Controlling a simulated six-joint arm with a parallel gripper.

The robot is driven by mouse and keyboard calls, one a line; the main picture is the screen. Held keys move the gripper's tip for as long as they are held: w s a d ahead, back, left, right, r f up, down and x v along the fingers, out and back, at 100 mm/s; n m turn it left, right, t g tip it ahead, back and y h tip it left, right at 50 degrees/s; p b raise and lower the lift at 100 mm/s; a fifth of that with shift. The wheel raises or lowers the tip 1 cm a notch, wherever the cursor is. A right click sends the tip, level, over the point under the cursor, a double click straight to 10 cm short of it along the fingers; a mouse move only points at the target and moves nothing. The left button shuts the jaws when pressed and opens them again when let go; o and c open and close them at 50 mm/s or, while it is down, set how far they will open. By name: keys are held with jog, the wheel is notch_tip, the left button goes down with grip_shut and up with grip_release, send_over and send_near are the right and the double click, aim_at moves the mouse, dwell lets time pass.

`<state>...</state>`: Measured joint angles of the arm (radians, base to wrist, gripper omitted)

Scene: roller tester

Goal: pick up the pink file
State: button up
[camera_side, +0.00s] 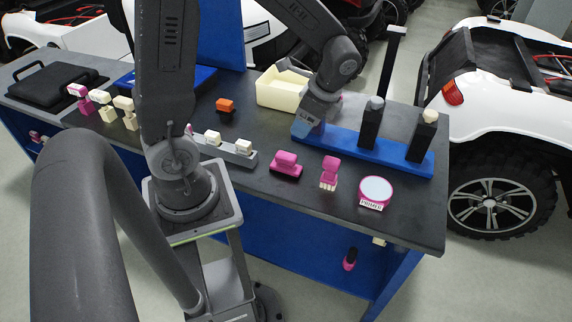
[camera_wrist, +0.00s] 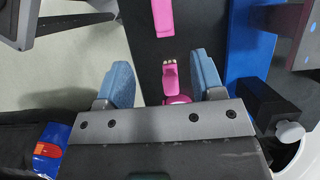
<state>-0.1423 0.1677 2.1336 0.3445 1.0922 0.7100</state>
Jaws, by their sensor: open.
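Several pink things lie on the dark table, and I cannot tell for sure which is the file. In the side view there is a pink block with a raised grip (camera_side: 286,164), a pink piece with pale prongs (camera_side: 329,172), and a pink round case with a pale top (camera_side: 376,191). My gripper (camera_side: 306,124) is near the blue board, above the table. In the wrist view my gripper (camera_wrist: 164,78) is open, with the pronged pink piece (camera_wrist: 170,78) showing between its blue fingers. Another pink thing (camera_wrist: 163,17) is further up, and the pink round case (camera_wrist: 178,99) is partly hidden by the gripper body.
A blue board (camera_side: 365,150) with dark upright posts (camera_side: 371,125) stands behind the pink things. The table's front right corner is clear.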

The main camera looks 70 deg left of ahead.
aim_at(286, 154)
jog(key=x, duration=0.9)
jog(key=shift+x, duration=2.6)
jog(key=shift+w, duration=0.15)
jog(key=shift+c, duration=0.4)
jog(key=c, duration=1)
notch_tip(286, 154, up, 10)
